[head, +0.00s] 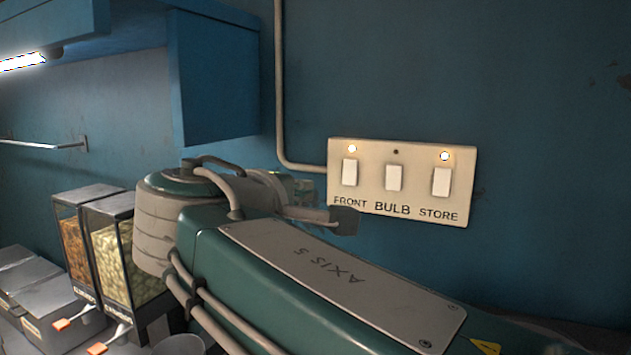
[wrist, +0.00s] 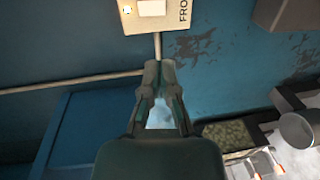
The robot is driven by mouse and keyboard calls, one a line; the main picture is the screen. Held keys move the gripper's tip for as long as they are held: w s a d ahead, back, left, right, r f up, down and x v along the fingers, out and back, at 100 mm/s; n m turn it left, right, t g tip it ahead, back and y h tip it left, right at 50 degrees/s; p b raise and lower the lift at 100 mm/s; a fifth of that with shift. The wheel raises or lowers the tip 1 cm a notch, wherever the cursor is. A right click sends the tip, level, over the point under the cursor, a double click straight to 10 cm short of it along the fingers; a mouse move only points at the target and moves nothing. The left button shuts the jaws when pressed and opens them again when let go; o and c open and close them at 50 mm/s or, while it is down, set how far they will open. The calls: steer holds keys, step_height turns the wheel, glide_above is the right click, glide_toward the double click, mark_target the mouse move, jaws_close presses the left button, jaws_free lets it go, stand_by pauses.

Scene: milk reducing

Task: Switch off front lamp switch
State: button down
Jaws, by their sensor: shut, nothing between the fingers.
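A cream switch panel (head: 372,205) is on the blue wall, with three white rocker switches labelled FRONT, BULB and STORE. The front switch (head: 349,172) is at the left, and the small light above it glows. In the wrist view the panel (wrist: 137,24) is turned sideways and cut by the top edge, with the front switch (wrist: 152,7) partly visible. My gripper (head: 344,219) is shut and empty, just below the FRONT label at the panel's lower left. In the wrist view its fingertips (wrist: 158,65) are together, below the panel's edge; contact cannot be told.
The light above the store switch (head: 441,182) glows; the one above the bulb switch (head: 393,177) is dark. A conduit pipe (head: 280,90) runs down the wall into the panel's left side. A blue cabinet (head: 215,85) hangs at upper left. Food dispensers (head: 120,260) stand at lower left.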

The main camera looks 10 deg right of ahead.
steer(key=d, duration=0.1)
glide_toward(348, 182)
steer(key=x, duration=0.7)
steer(key=shift+w+d+r, duration=0.15)
steer(key=shift+w+d, duration=0.05)
steer(key=shift+w, duration=0.15)
steer(key=shift+w+d, duration=0.1)
steer(key=shift+w, duration=0.1)
stand_by(0.4)
steer(key=shift+s+f, duration=0.1)
steer(key=shift+f, duration=0.1)
